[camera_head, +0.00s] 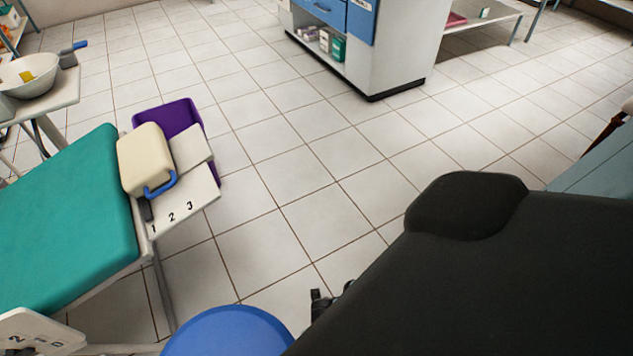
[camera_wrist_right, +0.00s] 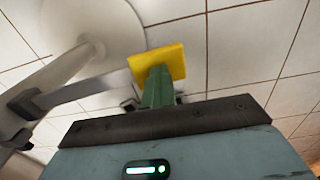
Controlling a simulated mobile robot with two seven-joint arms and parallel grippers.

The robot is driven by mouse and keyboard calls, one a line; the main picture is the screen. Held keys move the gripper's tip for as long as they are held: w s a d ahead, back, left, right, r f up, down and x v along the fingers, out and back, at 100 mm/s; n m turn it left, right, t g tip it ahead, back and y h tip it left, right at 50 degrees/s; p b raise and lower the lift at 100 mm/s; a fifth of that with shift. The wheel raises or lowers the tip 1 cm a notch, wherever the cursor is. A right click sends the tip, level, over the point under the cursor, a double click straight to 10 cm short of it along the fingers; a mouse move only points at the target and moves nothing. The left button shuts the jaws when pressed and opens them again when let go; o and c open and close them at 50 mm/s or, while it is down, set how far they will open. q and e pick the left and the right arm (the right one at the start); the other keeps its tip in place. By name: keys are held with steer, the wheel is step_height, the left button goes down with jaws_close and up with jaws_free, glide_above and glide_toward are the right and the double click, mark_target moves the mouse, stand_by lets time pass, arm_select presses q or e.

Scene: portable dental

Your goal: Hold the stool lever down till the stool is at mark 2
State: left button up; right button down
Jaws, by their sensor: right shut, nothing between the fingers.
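The stool's round blue seat (camera_head: 228,333) is at the bottom middle of the head view, cut off by the frame edge. In the right wrist view a pale round underside (camera_wrist_right: 92,22) and a grey column show at the left. A grey rod (camera_wrist_right: 85,92) runs from the column toward a yellow paddle (camera_wrist_right: 158,62), seemingly the stool lever. My right gripper (camera_wrist_right: 157,76) is shut and empty, its green fingers overlapping the paddle; I cannot tell whether they press on it. My black arm hides much of the head view. My left gripper is out of view.
A teal padded chair (camera_head: 65,220) stands at the left; a pale plate (camera_head: 185,207) by it reads 1, 2, 3. Another numbered white plate (camera_head: 38,333) is at the bottom left. A purple bin (camera_head: 172,115) and a blue-drawered cabinet (camera_head: 385,50) stand farther off. The tiled middle floor is clear.

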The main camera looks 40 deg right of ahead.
steer(key=shift+s+d+f, duration=0.25)
steer(key=shift+s+f, duration=0.15)
steer(key=shift+s+a, duration=0.1)
steer(key=shift+a, duration=0.05)
stand_by(1.2)
stand_by(1.3)
steer(key=shift+r+p, duration=0.35)
steer(key=shift+p, duration=0.05)
steer(key=r+p, duration=0.3)
steer(key=w+r+p, duration=0.1)
steer(key=shift+d+r+p, duration=0.35)
steer(key=shift+r, duration=0.05)
step_height(320, 180, up, 9)
steer(key=d+p, duration=0.1)
steer(key=p, duration=0.1)
steer(key=shift+s+d+p, duration=0.25)
steer(key=shift+s+p, duration=0.05)
steer(key=shift+p, duration=0.05)
